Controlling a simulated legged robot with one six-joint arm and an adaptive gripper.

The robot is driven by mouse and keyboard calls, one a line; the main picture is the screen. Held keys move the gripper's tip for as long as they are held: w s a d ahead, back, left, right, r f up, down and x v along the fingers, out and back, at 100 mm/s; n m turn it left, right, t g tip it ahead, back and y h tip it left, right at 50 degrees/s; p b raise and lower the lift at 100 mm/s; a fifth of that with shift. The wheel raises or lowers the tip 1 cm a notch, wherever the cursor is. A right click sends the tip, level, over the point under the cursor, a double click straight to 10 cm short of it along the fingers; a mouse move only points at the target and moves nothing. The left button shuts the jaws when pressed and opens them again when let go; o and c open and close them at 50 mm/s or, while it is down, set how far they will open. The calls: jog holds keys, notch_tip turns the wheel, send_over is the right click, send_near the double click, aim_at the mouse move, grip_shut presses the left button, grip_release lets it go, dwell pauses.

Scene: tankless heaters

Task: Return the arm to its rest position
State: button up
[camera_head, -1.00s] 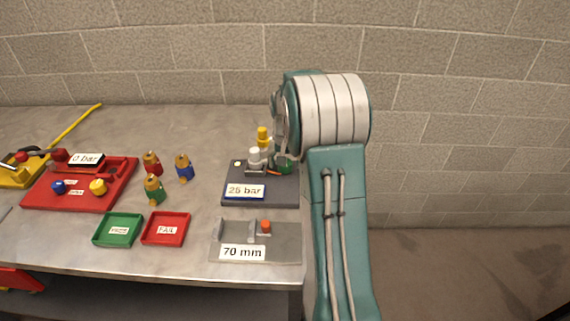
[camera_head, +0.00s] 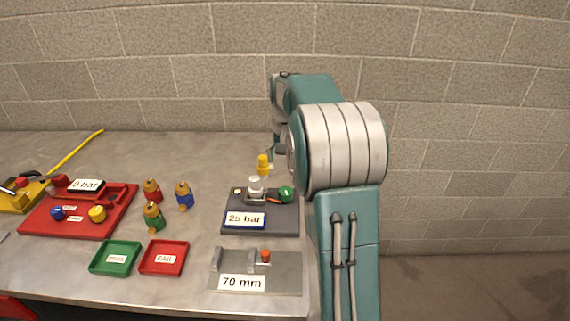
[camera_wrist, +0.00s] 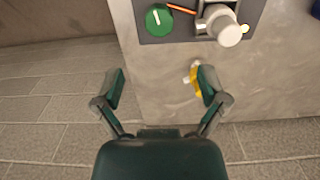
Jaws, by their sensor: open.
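My gripper (camera_wrist: 162,88) is open and empty in the wrist view, its two fingers spread apart above the table's edge and the floor. In the head view my teal arm (camera_head: 340,150) stands at the table's right end, and part of my gripper (camera_head: 275,150) shows beyond it, mostly hidden. The grey 25 bar station (camera_head: 262,228) lies below it, with a white fitting (camera_head: 255,185) and a green knob (camera_head: 286,194). The green knob also shows in the wrist view (camera_wrist: 158,20). A yellow part (camera_head: 263,165) stands behind the white fitting, clear of my fingers.
The grey 70 mm plate (camera_head: 285,283) lies at the front right. A green PASS tray (camera_head: 98,268) and red FAIL tray (camera_head: 147,269) lie left of it. Several brass-topped parts (camera_head: 184,195) and a red panel (camera_head: 45,225) stand farther left. A block wall (camera_head: 200,70) is behind.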

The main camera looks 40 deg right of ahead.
dwell(0.4)
jog(key=s+a+r+n+t, duration=0.1)
jog(key=s+a+r+n, duration=0.1)
jog(key=s+a+r, duration=0.45)
jog(key=s+a+r+n+t, duration=0.2)
jog(key=s+a, duration=0.2)
jog(key=a, duration=0.5)
jog(key=s+a+f+n+t, duration=0.1)
jog(key=s+a, duration=0.3)
jog(key=s, duration=0.3)
jog(key=s+a+f+n+t, duration=0.1)
jog(key=s+a+f+n, duration=0.1)
jog(key=s+a, duration=0.2)
jog(key=s, duration=0.3)
jog(key=shift+s+a+f+n+t, duration=0.2)
jog(key=shift+a+f+n+t, duration=0.05)
jog(key=shift+f+n+t, duration=0.05)
